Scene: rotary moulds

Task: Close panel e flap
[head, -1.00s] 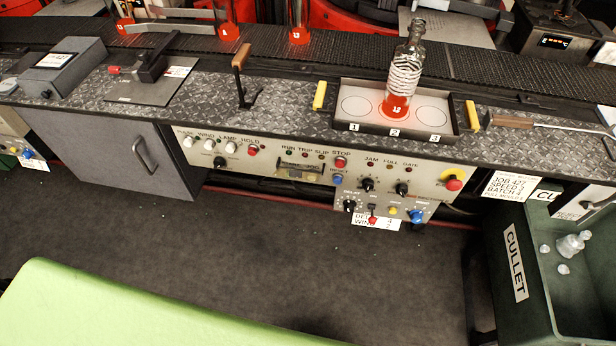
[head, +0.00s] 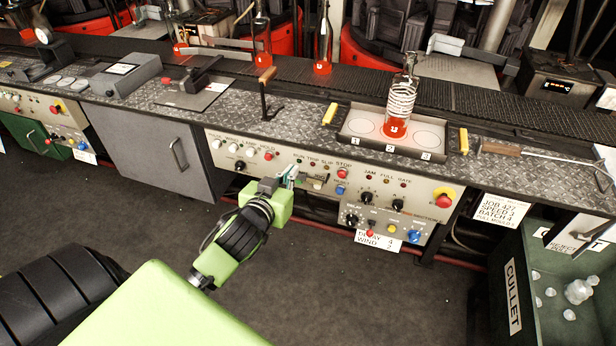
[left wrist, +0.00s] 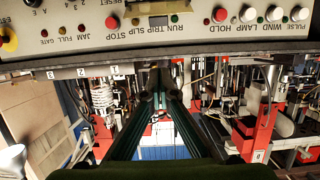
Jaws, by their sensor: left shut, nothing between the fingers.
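The control panel (head: 290,165) with knobs and buttons is on the bench front in the head view. A small flap with a pale slot (head: 318,184) sits on it below the TRIP and SLIP labels. I cannot read a panel letter or tell the flap's angle. My left gripper (head: 291,174) is shut and empty, just left of the slot in the head view. Its fingers (left wrist: 160,78) point toward the panel in the left wrist view; contact is unclear. My right gripper is out of view.
A lower box of knobs (head: 385,222) juts out on the right. A hook with a wooden handle (head: 266,92) and a tray (head: 430,152) bearing a bottle (head: 400,95) are on the bench above. A green cullet bin (head: 508,300) stands at right. The floor in front is open.

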